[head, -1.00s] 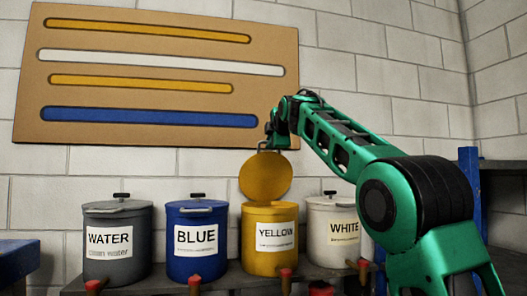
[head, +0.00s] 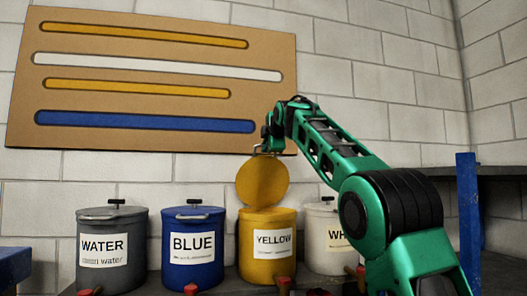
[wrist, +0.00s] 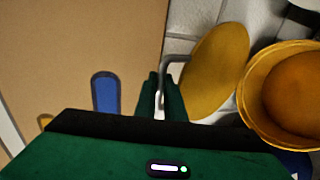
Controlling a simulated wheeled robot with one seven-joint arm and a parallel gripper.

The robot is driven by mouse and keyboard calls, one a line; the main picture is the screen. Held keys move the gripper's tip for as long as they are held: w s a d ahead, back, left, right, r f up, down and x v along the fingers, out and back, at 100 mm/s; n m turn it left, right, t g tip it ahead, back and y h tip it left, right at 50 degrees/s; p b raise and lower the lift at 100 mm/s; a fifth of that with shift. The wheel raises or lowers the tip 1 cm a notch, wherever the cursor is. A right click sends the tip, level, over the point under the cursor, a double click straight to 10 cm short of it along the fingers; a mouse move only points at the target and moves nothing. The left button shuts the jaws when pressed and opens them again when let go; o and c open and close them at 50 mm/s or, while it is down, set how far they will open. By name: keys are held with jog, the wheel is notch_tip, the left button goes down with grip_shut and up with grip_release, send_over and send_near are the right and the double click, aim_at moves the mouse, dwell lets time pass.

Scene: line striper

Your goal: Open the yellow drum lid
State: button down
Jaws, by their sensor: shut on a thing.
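The yellow drum (head: 268,272) stands on the shelf between the blue and white drums, with a "YELLOW" label on its front. Its yellow lid (head: 262,183) is raised almost upright above the drum's back rim. In the wrist view, the lid (wrist: 216,72) stands tilted beside the open drum (wrist: 250,110), whose inside shows. My gripper (head: 266,148) is at the lid's top edge. In the wrist view, my gripper (wrist: 160,98) is shut on the lid's grey metal handle (wrist: 166,72).
The grey water drum (head: 111,276) and blue drum (head: 193,272) stand to the left, both lidded. The white drum (head: 322,256) stands to the right, partly behind my arm. A brown board (head: 150,69) with coloured stripes hangs on the wall behind. A blue post (head: 468,215) stands at right.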

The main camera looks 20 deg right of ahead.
jog(key=c, duration=1.9)
grip_release()
jog(key=shift+w+f, duration=0.25)
jog(key=shift+f, duration=0.2)
jog(key=shift+o, duration=0.3)
jog(key=shift+r, duration=0.1)
jog(key=shift+s, duration=0.1)
jog(key=shift+s+r, duration=0.1)
jog(key=d+v, duration=0.1)
jog(key=v, duration=0.9)
jog(key=shift+s+a, duration=0.2)
jog(key=shift+a, duration=0.25)
jog(key=shift+r, duration=0.1)
